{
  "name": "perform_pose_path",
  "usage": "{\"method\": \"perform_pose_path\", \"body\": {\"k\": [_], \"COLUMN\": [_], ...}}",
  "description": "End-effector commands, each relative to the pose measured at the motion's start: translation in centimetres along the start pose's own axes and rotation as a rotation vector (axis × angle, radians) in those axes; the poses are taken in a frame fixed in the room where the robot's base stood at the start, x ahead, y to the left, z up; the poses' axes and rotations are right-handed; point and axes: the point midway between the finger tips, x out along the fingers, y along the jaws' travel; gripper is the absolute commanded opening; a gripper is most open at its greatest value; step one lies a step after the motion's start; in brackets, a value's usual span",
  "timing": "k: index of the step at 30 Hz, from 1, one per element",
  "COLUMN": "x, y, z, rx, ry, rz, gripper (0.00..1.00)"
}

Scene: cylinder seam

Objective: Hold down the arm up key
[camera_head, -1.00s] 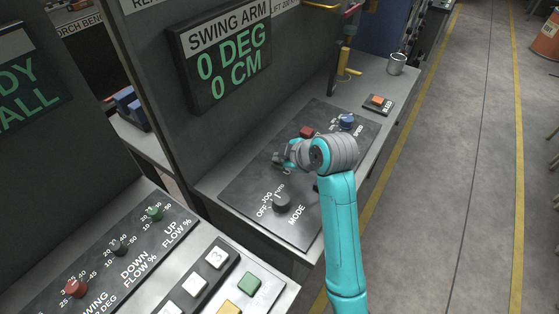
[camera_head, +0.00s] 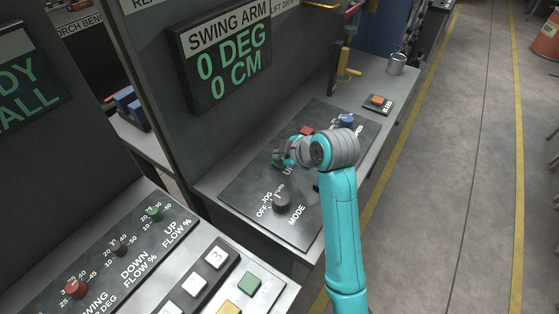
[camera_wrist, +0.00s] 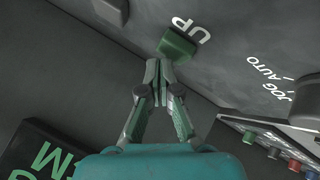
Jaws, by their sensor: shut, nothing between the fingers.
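The green key (camera_wrist: 178,45) beside the word UP is on the sloped dark panel in the wrist view. In the head view the green key (camera_head: 277,158) is small and partly crowded by my gripper. My gripper (camera_wrist: 157,70) is shut and empty, with its fingertips just short of the green key in the wrist picture. I cannot tell whether they touch it. In the head view my gripper (camera_head: 287,154) is over the panel, partly hidden by my wrist.
A black MODE knob (camera_head: 281,203) stands nearer on the panel (camera_head: 249,189). A red control (camera_head: 307,131) and a blue knob (camera_head: 346,121) are farther back. The swing arm display (camera_head: 222,65) reads 0 DEG, 0 CM. A cup (camera_head: 396,64) stands at the bench's far end.

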Motion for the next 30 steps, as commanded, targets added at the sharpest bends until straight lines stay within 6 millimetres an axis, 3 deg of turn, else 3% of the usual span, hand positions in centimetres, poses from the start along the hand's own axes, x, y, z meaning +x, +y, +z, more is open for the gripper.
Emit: {"method": "perform_pose_path", "body": {"k": [15,30], "x": [-0.7,-3.5], "y": [0.5,2.6], "z": [-0.5,-2.6], "rx": [-0.001,-0.001], "ry": [0.001,0.002], "rz": [0.003,0.003], "gripper": [0.00,0.00]}}
